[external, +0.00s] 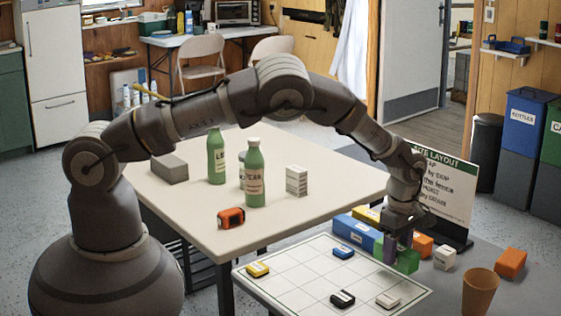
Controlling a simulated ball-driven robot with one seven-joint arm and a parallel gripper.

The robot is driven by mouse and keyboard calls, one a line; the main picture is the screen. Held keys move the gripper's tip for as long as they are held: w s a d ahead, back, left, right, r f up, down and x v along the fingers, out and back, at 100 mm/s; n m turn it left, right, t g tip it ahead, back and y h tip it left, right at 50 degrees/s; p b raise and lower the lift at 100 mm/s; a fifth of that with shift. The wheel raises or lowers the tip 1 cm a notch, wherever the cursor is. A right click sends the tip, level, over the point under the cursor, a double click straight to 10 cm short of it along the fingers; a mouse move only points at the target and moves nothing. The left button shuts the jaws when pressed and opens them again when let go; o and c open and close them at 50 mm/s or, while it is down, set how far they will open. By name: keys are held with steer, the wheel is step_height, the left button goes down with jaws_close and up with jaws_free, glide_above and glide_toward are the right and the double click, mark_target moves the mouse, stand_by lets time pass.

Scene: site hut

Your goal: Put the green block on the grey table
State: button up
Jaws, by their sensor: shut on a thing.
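The green block (408,262) is at the tips of my gripper (398,250), which points straight down and is shut on it. The fingers hide part of the block. The block is low, at the back right edge of the white grid board; I cannot tell whether it touches the surface under it. The grey table (440,297) shows at the lower right, under and around the board.
A blue block (352,231), yellow block (367,215), orange block (423,245) and white block (444,258) stand close around my gripper. The grid board (305,275) holds several small pieces. A brown cup (479,292) and sign (450,190) are nearby. Bottles stand on the pale table (300,218).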

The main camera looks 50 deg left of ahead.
steer(key=w, duration=0.1)
steer(key=w+d, duration=0.1)
steer(key=w, duration=0.1)
steer(key=shift+d+f+b, duration=0.1)
steer(key=shift+d+b, duration=0.15)
steer(key=shift+b, duration=0.1)
steer(key=shift+f+b, duration=0.85)
steer(key=shift+f, duration=0.85)
steer(key=shift+f, duration=0.2)
steer(key=o, duration=1.1)
steer(key=shift+o, duration=0.2)
steer(key=shift+r, duration=0.1)
